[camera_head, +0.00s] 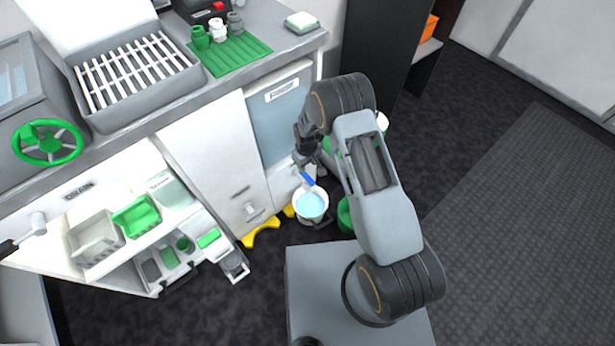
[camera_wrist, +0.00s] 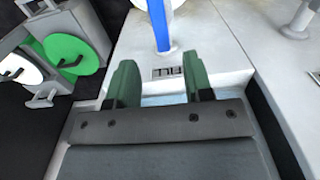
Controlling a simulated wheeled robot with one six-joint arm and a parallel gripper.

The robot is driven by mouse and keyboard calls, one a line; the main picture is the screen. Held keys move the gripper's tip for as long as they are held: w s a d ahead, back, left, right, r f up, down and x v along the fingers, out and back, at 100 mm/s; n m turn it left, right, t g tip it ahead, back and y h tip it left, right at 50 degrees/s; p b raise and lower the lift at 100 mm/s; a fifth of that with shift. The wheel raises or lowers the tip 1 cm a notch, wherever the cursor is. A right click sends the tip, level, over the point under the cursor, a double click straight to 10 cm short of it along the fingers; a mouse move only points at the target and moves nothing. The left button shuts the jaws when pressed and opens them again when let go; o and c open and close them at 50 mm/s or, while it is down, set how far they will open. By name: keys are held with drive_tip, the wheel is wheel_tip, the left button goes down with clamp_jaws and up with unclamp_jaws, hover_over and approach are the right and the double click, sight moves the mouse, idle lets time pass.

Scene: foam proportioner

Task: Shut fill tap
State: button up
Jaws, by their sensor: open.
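The fill tap's blue lever (camera_wrist: 158,25) stands out ahead of my gripper in the wrist view, above a small plate marked FILL (camera_wrist: 167,73). The blue lever also shows in the head view (camera_head: 307,179), over a white bucket (camera_head: 311,206) holding pale blue liquid. My gripper (camera_wrist: 160,78) is open, its two green-padded fingers apart with nothing clasped between them. The lever lies beyond the fingertips, roughly between their lines, and appears apart from them. In the head view my gripper (camera_head: 304,158) is just above the lever, partly hidden by my arm.
A white cabinet with an open lower compartment (camera_head: 165,205) stands at the left. The grey counter (camera_head: 290,45) holds a rack (camera_head: 135,70) and green mat (camera_head: 230,55). A green handwheel (camera_head: 47,142) is far left. Yellow feet (camera_head: 262,232) lie near the bucket. Floor at right is clear.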

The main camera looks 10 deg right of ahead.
sight(307, 176)
wheel_tip(307, 176, down, 9)
drive_tip(key=shift+r+b, duration=0.15)
drive_tip(key=shift+b, duration=0.8)
drive_tip(key=shift+c, duration=0.2)
clamp_jaws()
